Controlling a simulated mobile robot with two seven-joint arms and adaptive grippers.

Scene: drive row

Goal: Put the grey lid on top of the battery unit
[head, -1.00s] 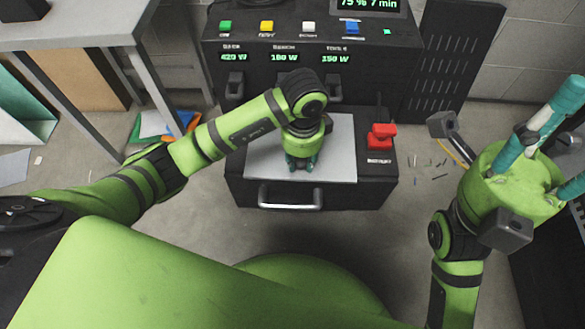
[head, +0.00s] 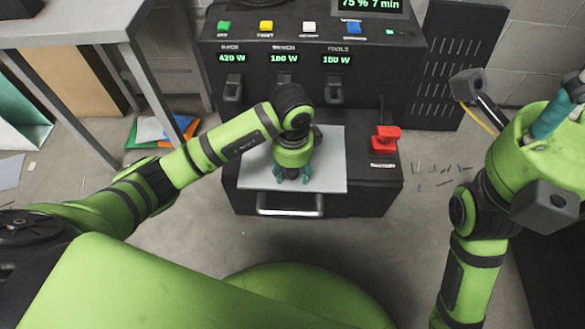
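The grey lid (head: 327,165) is a flat light-grey plate over the low front part of the black battery unit (head: 368,192). It lies toward the left of that top, its front edge near the unit's front edge; I cannot tell whether it rests or hovers slightly. My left gripper (head: 292,178) points down at the lid's middle, its teal fingers around a dark part there, mostly hidden by the gripper itself. It appears shut on the lid. My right gripper (head: 558,112) is at the upper right edge, partly cut off, away from the unit.
The unit's raised back panel has coloured buttons, a display (head: 370,5) and sockets. A red switch (head: 386,138) stands right of the lid; a bar handle (head: 290,206) is on the front. A grey table (head: 70,25) stands at left. Small debris lies on the floor at right.

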